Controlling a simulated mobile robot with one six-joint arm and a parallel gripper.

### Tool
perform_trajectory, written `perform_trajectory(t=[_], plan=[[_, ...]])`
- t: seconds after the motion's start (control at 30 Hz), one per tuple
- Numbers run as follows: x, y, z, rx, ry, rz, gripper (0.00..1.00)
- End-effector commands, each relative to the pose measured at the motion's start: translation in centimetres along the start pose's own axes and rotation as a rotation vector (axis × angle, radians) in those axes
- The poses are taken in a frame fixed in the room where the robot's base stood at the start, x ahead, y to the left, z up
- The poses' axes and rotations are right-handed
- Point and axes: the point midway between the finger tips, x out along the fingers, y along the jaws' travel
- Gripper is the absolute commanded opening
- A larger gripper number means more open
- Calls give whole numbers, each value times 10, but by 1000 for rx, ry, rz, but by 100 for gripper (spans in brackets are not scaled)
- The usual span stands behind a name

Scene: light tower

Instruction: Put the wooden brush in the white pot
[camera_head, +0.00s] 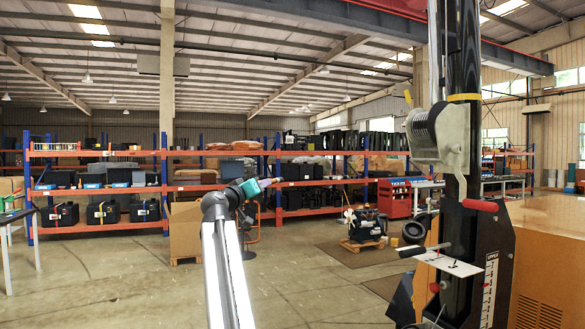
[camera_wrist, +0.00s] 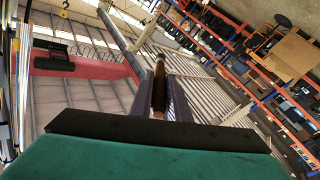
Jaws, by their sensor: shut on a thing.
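The wooden brush (camera_wrist: 158,90) shows in the wrist view as a narrow brown piece, upright in the picture, between the two grey fingers of my gripper (camera_wrist: 159,104). The fingers are shut on it, one on each side. In the head view my gripper (camera_head: 268,182) is raised at the end of my arm, left of the picture's middle. The brush is too small there to make out clearly. I cannot make out a white pot in either view.
A dark mast (camera_head: 463,100) with a pale winch-like part (camera_head: 440,138) stands at the right. A small white plate (camera_head: 448,263) juts from its base beside an orange-brown machine cabinet (camera_head: 555,250). Loaded shelves (camera_head: 95,153) line the back. The concrete floor is open at left and centre.

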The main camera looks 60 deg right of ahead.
Motion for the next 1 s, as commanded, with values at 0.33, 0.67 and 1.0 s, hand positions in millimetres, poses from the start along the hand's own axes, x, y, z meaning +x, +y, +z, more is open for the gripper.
perform_trajectory(t=[0.33,0.67,1.0], plan=[[-77,-131,11,31,131,-255,0],[-171,-236,19,60,252,-488,0],[-288,-320,30,89,374,-720,0]])
